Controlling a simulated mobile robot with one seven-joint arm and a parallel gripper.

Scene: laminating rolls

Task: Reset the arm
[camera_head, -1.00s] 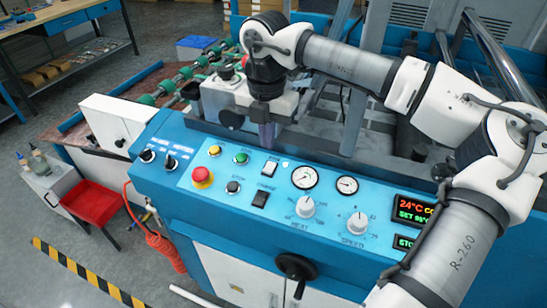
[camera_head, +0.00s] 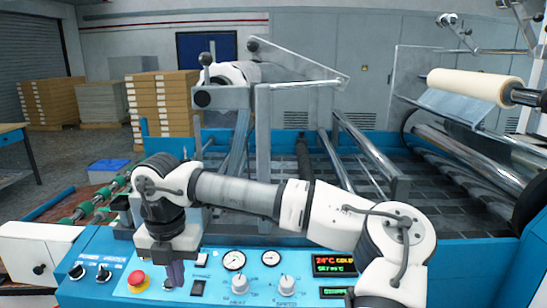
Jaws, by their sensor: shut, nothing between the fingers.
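My gripper (camera_head: 175,273) hangs pointing down over the left part of the blue control panel (camera_head: 120,297). Its fingers are shut with nothing between them. In the picture the fingertips lie just right of the red emergency button (camera_head: 137,279); I cannot tell how far above the panel they are. My arm reaches across from the lower right, above the machine. The gripper hides part of the panel, including some of the buttons.
The panel carries two gauges (camera_head: 234,260), a heat knob (camera_head: 239,284), a speed knob (camera_head: 287,285) and a lit display (camera_head: 333,263). Behind are metal rollers, a cream film roll (camera_head: 475,87) and stacked boxes (camera_head: 165,103). A white box (camera_head: 37,250) sits at the left.

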